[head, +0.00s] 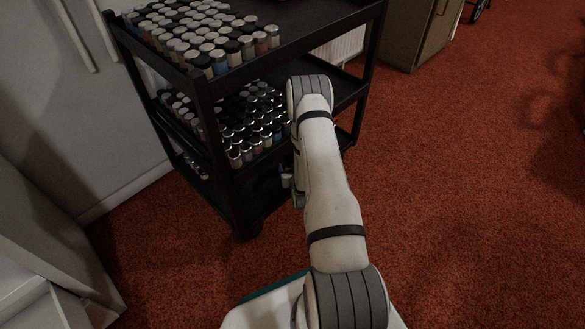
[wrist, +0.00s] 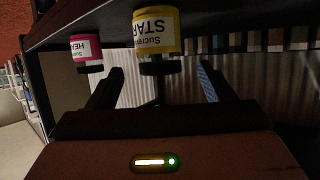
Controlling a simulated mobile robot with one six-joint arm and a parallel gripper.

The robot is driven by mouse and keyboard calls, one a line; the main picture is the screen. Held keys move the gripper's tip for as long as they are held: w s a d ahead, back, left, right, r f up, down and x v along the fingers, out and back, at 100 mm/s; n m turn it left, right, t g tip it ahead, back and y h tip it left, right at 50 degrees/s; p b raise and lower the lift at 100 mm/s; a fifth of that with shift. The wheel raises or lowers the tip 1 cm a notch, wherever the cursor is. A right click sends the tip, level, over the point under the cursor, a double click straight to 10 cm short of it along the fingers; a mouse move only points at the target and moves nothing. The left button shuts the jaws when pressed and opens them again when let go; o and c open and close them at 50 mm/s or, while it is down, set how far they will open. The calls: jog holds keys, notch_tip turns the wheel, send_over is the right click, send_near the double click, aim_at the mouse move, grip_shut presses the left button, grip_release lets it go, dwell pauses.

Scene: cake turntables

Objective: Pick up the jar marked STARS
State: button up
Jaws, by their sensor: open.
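The STARS jar (wrist: 155,32) has a yellow label and a dark lid. It appears upside down at the top of the wrist view, its lettering cut to "STAR". My gripper (wrist: 159,70) is open, one finger on each side of the jar's lid in the picture. I see no finger touching the jar, and cannot tell how far in depth it lies from the fingertips. In the head view my arm reaches to the cart and hides most of the gripper. I cannot single out the STARS jar there.
A pink-labelled jar (wrist: 87,48), lettering starting "HEA", stands left of the STARS jar in the wrist view. The black cart (head: 218,120) holds many jars on its top and middle shelves, with posts at its corners. Red carpet (head: 470,180) is open at right.

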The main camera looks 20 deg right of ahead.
jog(key=b+x, duration=0.2)
jog(key=x, duration=0.1)
jog(key=shift+w+d+f, duration=0.1)
jog(key=shift+w+f, duration=0.05)
jog(key=shift+w, duration=0.2)
jog(key=shift+w+d, duration=0.15)
jog(key=shift+w, duration=0.35)
jog(key=shift+c, duration=0.3)
jog(key=c, duration=1.1)
